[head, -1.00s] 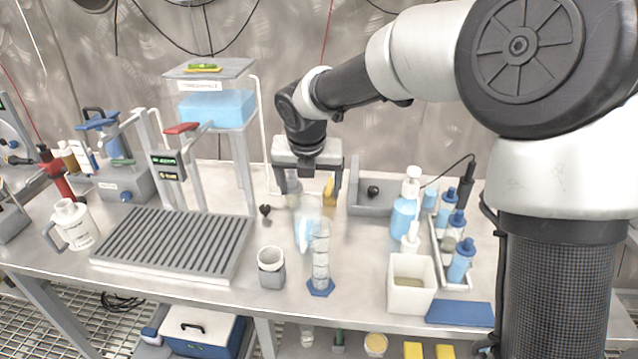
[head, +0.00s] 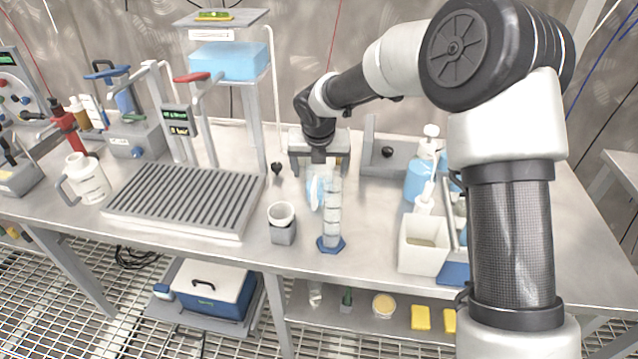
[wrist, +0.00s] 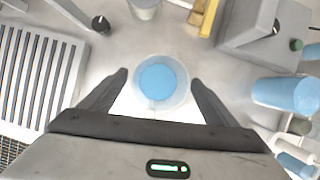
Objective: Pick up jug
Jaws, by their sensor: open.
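A white jug (head: 85,180) with a side handle stands upright on the bench at the far left in the head view, left of the slatted rack. My gripper (head: 320,172) is well to its right, above the middle of the bench, pointing down and open. A clear round vessel with blue liquid (head: 314,190) is below my gripper. In the wrist view this vessel (wrist: 160,84) lies between the two open fingers, with a gap on each side. I cannot tell whether it has a handle. The white jug is not in the wrist view.
A tall clear cylinder (head: 332,212) on a blue base stands close in front of the blue vessel. A grey holder with a white cup (head: 282,222) is front left. The slatted rack (head: 185,200) is left. Bottles and a white bin (head: 424,243) are right.

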